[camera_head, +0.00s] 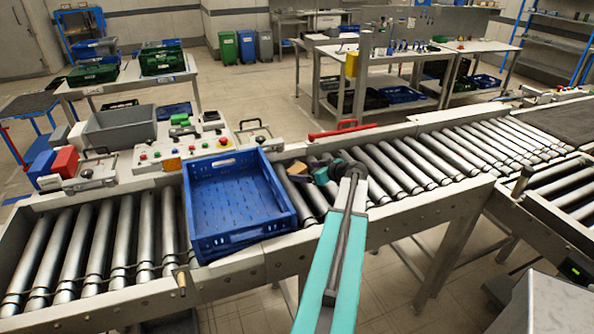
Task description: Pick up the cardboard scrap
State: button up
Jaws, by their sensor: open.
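A small tan piece, which looks like the cardboard scrap (321,176), shows on or just above the rollers, right of the blue crate. My gripper (318,168) is over the conveyor at the end of my teal arm, right beside the tan piece. The jaws are open, but they are small and dark here. I cannot tell whether they touch the scrap, and part of it may be hidden behind them.
An empty blue crate (196,212) sits on the roller conveyor (432,160), close left of my gripper. A red bar (346,131) stands on the far rail. A control panel (190,143) with buttons lies behind the crate. Rollers to the right are clear.

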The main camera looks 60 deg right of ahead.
aim_at(299, 170)
jog(key=shift+w+d+p, duration=0.25)
jog(key=shift+w+p, duration=0.3)
jog(key=shift+w, duration=0.3)
jog(key=shift+p+x, duration=0.3)
jog(key=shift+x, duration=0.7)
jog(key=shift+f, duration=0.15)
jog(key=c, duration=1.1)
